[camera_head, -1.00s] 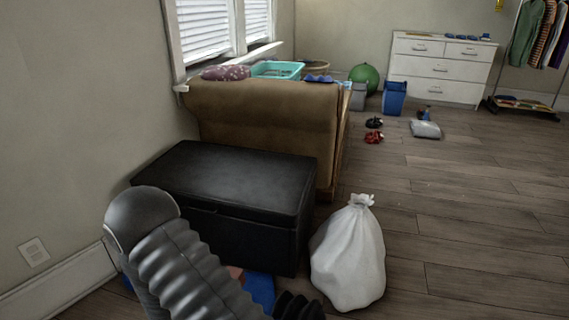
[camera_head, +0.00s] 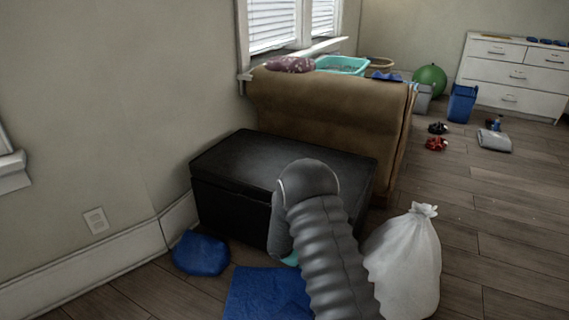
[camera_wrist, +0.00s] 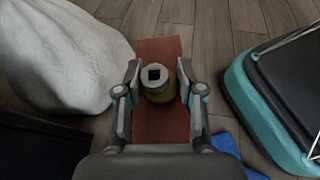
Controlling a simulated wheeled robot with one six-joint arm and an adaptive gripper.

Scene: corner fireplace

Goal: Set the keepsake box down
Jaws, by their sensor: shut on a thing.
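In the wrist view, my gripper (camera_wrist: 158,92) points down and is shut on a small round piece (camera_wrist: 158,85), with a finger on either side. The piece has a grey top with a dark square opening and a yellowish side. I take it for the keepsake box. A flat reddish-brown slab (camera_wrist: 160,53) is seen beneath it; I cannot tell whether they touch. In the head view, my arm hides the gripper and the held piece.
A white tied bag (camera_head: 408,260) stands right of a black chest (camera_head: 225,195). The bag (camera_wrist: 70,50) is left of my gripper in the wrist view. A blue cloth (camera_head: 262,295) and blue bundle (camera_head: 200,253) lie on the floor. Open floor extends right.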

